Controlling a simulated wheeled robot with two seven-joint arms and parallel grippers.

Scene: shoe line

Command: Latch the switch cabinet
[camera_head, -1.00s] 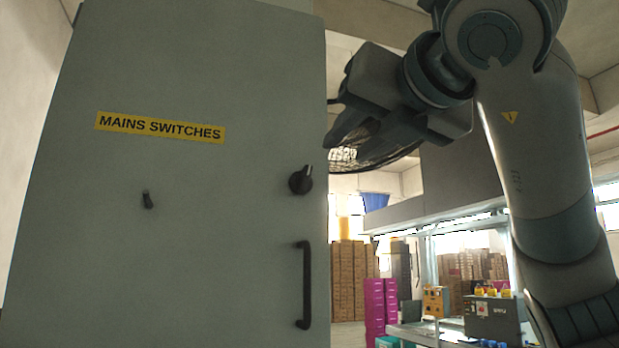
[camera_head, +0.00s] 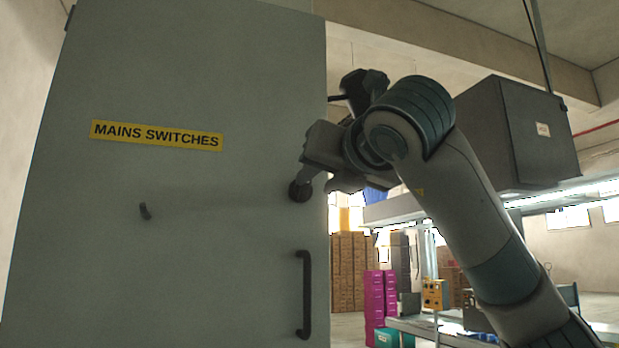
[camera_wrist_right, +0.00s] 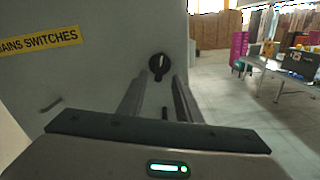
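The grey switch cabinet (camera_head: 200,240) fills the left of the head view, with its yellow MAINS SWITCHES label (camera_head: 156,135). Its door looks shut. A round black knob (camera_head: 298,191) sits near the door's right edge, above a black vertical handle (camera_head: 305,292). My right gripper (camera_head: 310,175) is in front of the knob and partly covers it. In the right wrist view the gripper's two fingers (camera_wrist_right: 160,98) are apart, pointing at the knob (camera_wrist_right: 159,66), with nothing seen between them. The knob's white mark is about upright there. My left gripper is not in view.
To the right are brown box stacks (camera_head: 347,270), magenta crates (camera_head: 374,300), a workbench (camera_head: 410,328) and a hanging dark box (camera_head: 520,130). Open floor shows right of the cabinet.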

